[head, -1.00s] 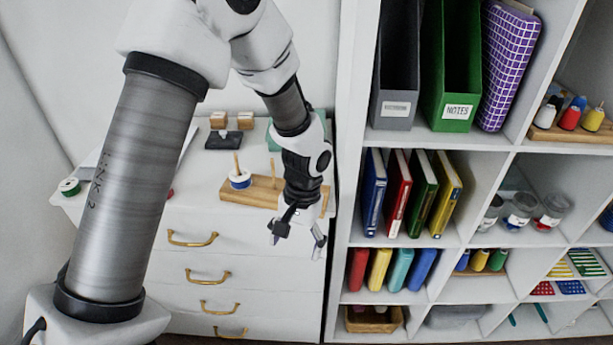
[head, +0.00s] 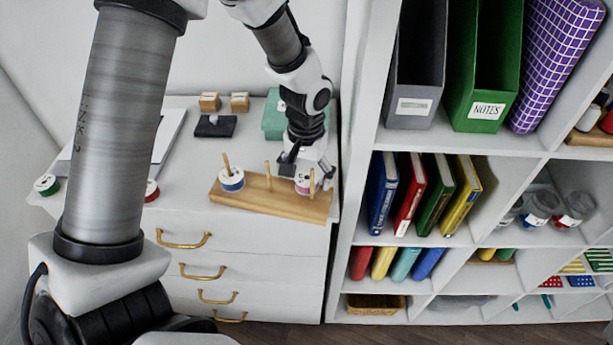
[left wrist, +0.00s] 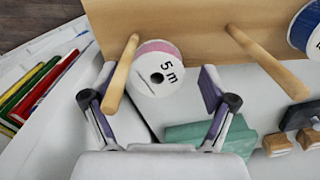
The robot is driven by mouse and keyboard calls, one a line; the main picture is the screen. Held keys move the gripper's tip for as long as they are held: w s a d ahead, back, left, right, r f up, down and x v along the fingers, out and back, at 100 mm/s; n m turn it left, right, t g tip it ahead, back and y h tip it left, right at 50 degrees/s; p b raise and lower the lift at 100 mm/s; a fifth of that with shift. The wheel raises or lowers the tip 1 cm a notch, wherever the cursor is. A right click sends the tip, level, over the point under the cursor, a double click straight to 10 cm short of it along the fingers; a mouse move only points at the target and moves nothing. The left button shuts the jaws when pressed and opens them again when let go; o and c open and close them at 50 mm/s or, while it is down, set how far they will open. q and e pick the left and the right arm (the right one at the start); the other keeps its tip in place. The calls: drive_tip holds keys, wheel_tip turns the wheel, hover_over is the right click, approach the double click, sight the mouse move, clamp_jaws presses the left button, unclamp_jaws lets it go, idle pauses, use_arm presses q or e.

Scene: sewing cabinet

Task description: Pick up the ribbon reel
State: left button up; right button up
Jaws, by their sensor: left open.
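A ribbon reel (head: 303,184) with a white face and pink ribbon is by the right peg of a wooden peg rack (head: 250,197) on the white cabinet. In the left wrist view, the reel (left wrist: 157,68) shows "5 m" and an empty centre hole, with a peg (left wrist: 120,75) beside it. My left gripper (head: 306,168) is open over the reel. Its fingers are on either side of the reel in the wrist view, with gaps visible. The gripper partly hides the reel in the head view. My right gripper is out of view.
A blue reel (head: 231,180) is on the rack's left peg; the middle peg (head: 268,175) is bare. A teal box (head: 274,115) stands behind my gripper. A tall shelf unit (head: 362,150) is close on the right. Green (head: 46,184) and red (head: 151,190) reels lie at left.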

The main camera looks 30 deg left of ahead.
use_arm(q)
drive_tip(key=shift+w+f, duration=0.1)
drive_tip(key=shift+f, duration=0.15)
drive_tip(key=shift+s+d+r, duration=0.25)
drive_tip(key=shift+s+r, duration=0.05)
drive_tip(key=shift+c, duration=1.1)
drive_tip(key=shift+s, duration=0.1)
drive_tip(key=c, duration=1)
